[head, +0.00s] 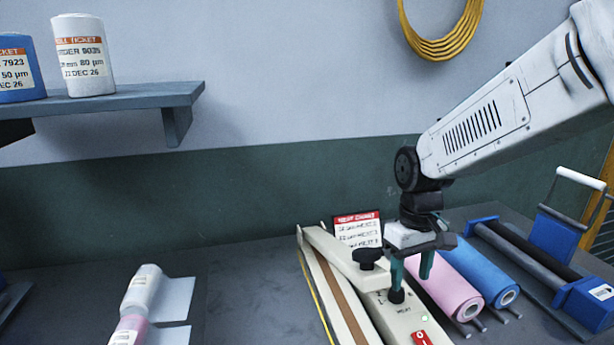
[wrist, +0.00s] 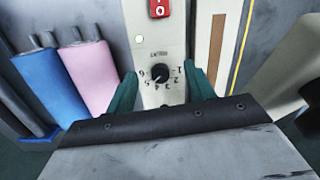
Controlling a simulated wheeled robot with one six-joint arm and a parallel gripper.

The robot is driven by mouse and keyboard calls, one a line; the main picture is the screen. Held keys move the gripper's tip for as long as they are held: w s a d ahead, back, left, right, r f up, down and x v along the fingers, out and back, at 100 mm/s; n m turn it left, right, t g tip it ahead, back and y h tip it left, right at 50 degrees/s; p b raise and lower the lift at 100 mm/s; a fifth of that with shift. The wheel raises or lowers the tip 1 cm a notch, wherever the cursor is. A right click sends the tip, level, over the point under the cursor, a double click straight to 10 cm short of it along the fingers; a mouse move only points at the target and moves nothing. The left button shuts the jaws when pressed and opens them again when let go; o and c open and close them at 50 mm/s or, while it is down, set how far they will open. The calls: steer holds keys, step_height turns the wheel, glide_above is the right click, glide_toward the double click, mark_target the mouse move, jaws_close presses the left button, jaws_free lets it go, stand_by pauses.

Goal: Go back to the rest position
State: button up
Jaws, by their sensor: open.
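My gripper (head: 411,275) is low over the beige heat sealer (head: 343,262) on the bench, pointing down. Its two green fingers are apart, and in the wrist view the gripper (wrist: 162,92) has one finger on each side of the black numbered dial (wrist: 160,73). The fingers appear to straddle the dial; I cannot tell whether they touch it.
Pink (head: 446,288) and blue (head: 483,275) film rolls lie right of the sealer, beside a blue-ended roller stand (head: 583,300). A red-and-white card (head: 358,230) stands behind the sealer. A shelf (head: 110,98) holds labelled rolls at upper left. Smaller rolls (head: 142,290) lie at left.

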steer(key=s+d+r+m+t, duration=0.1)
steer(key=s+r, duration=0.3)
steer(key=s, duration=0.6)
steer(key=s+d+r+m+t, duration=0.1)
steer(key=s+r, duration=0.3)
steer(key=s, duration=0.6)
steer(key=shift+d+r+m, duration=0.15)
steer(key=shift+d+m, duration=0.65)
